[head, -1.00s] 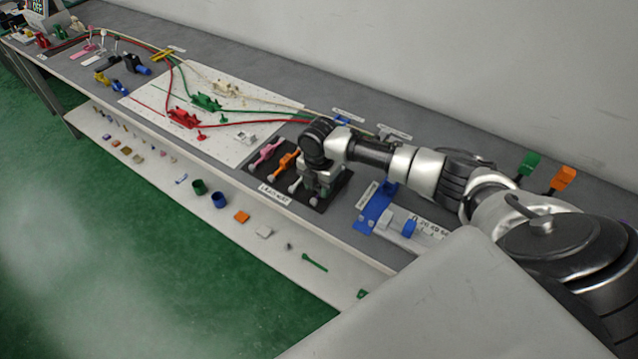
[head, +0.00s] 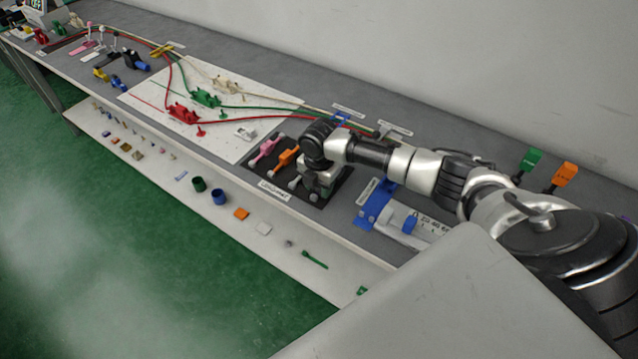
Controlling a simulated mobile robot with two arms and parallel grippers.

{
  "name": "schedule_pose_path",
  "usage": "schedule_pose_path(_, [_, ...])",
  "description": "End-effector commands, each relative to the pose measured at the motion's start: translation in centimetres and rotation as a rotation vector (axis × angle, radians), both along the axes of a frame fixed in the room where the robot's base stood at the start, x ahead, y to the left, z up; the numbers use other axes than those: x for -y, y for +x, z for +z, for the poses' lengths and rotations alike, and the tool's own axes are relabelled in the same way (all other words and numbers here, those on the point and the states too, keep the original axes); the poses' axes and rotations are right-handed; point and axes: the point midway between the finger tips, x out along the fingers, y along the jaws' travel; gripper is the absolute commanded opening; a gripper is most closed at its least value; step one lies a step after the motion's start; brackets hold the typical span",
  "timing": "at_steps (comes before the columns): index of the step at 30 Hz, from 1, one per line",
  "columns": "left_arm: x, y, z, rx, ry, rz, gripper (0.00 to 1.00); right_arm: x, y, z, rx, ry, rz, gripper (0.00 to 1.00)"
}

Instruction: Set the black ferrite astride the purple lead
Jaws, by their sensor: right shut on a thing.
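My right gripper (head: 317,192) points down over the dark mat, at its right part. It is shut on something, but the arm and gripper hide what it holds. I cannot make out the black ferrite for certain, in the gripper or elsewhere. The purple lead cannot be made out either; the area under the gripper is covered. A pink piece (head: 266,149) and an orange piece (head: 287,157) lie on the mat left of the gripper. My left gripper is not in view.
A white board (head: 150,100) with red (head: 184,112), green (head: 206,98) and cream fixtures lies to the left. A blue fixture (head: 376,203) stands right of the mat. Small items, including a blue cup (head: 219,197), lie on the lower shelf. Green (head: 530,159) and orange flags stand at the back right.

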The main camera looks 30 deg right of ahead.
Motion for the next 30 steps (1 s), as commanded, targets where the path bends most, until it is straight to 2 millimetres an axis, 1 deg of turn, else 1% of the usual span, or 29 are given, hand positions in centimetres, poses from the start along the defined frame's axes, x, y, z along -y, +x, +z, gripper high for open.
schedule_pose_path(9, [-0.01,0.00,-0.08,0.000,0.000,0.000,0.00,0.01,-0.01,-0.27,0.000,0.000,0.000,0.17])
schedule_pose_path(10, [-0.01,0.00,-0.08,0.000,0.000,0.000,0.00,0.01,0.00,-0.27,0.000,0.000,0.000,0.43])
schedule_pose_path(15, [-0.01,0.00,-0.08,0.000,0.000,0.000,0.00,0.00,0.00,-0.26,0.000,0.000,0.000,0.69])
schedule_pose_path(21, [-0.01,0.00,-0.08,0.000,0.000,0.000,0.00,0.00,0.00,-0.26,0.000,0.000,0.000,0.70])
schedule_pose_path(26, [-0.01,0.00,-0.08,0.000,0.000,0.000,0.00,0.00,-0.01,-0.27,0.000,0.000,0.000,0.94])
schedule_pose_path(30, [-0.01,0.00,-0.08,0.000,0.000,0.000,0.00,0.01,-0.01,-0.26,0.000,0.000,0.000,0.95])
